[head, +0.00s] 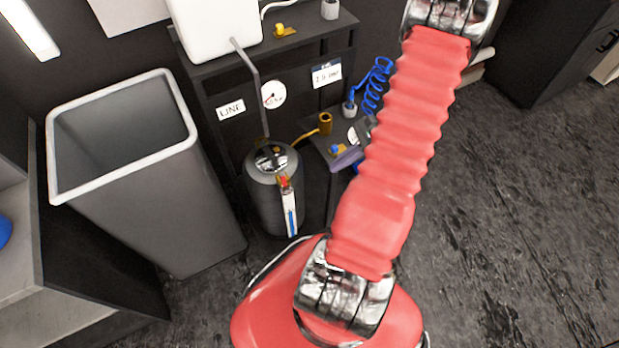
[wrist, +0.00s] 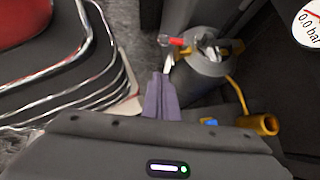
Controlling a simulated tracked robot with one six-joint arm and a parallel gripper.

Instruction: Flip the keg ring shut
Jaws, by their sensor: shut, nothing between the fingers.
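The dark grey keg (head: 266,202) stands on the floor below the shelf, with shiny metal fittings (head: 275,157) on top. The keg (wrist: 208,72) also shows at the top of the wrist view. A red piece (wrist: 175,41) sits by its metal and brass-coloured top parts. I cannot make out which part is the ring or how it stands. My gripper (wrist: 160,90) shows purple fingers, shut and empty, apart from the keg top. In the head view the fingers (head: 346,159) are right of the keg, partly hidden by my arm.
A grey bin (head: 170,200) stands left of the keg. A grey pipe (head: 250,75) comes down to the keg. A yellow hose runs from it to a brass fitting (head: 325,123). A gauge (head: 273,94) and a blue coiled hose (head: 375,85) are near. Floor at right is clear.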

